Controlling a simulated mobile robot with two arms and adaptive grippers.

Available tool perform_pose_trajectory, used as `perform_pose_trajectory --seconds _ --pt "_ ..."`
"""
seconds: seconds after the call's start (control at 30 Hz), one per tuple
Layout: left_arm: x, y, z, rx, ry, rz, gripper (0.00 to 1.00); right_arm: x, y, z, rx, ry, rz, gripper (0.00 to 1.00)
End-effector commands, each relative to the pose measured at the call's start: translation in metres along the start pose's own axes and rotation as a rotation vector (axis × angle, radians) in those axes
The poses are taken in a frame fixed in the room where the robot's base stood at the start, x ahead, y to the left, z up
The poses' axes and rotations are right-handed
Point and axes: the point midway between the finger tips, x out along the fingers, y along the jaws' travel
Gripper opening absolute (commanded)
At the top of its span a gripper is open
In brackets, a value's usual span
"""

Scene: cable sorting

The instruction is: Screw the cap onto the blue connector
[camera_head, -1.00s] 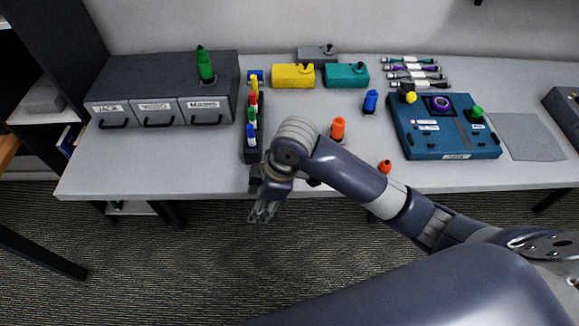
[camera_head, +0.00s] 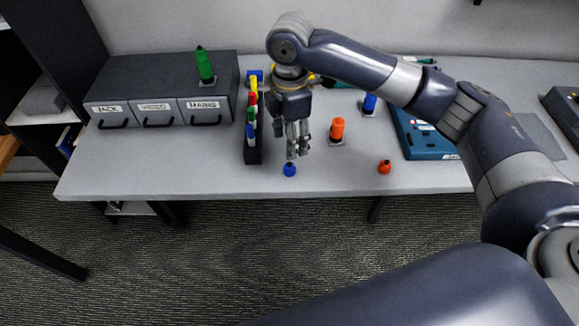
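A small blue cap (camera_head: 289,170) lies on the table near its front edge. The blue connector (camera_head: 370,103) stands upright on a small base further back and to the right, partly hidden behind my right arm. My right gripper (camera_head: 297,154) points down just above and behind the blue cap. Its fingers look close together, but whether they are open or shut is unclear. The cap shows below the fingertips and does not look held. My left gripper is not in view.
An orange connector (camera_head: 338,129) stands right of my gripper, with an orange cap (camera_head: 385,167) near the front edge. A dark rack of coloured pieces (camera_head: 253,155) is close on the left. A drawer box (camera_head: 160,75) stands further left. My arm partly covers a teal device (camera_head: 428,148).

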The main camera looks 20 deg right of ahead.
Motion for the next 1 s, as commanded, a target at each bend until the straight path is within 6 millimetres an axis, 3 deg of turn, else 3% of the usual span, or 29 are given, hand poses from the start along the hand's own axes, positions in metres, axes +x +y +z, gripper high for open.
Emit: perform_pose_trajectory --seconds 0.3,0.7,1.0 --pt "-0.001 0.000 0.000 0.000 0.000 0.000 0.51 0.004 0.000 0.000 0.001 0.000 -0.002 0.50" --pt "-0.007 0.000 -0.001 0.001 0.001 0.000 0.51 0.055 0.000 0.000 0.001 0.001 -0.001 0.50" --pt "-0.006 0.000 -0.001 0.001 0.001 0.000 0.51 0.057 0.000 0.000 0.001 0.000 0.000 0.50"
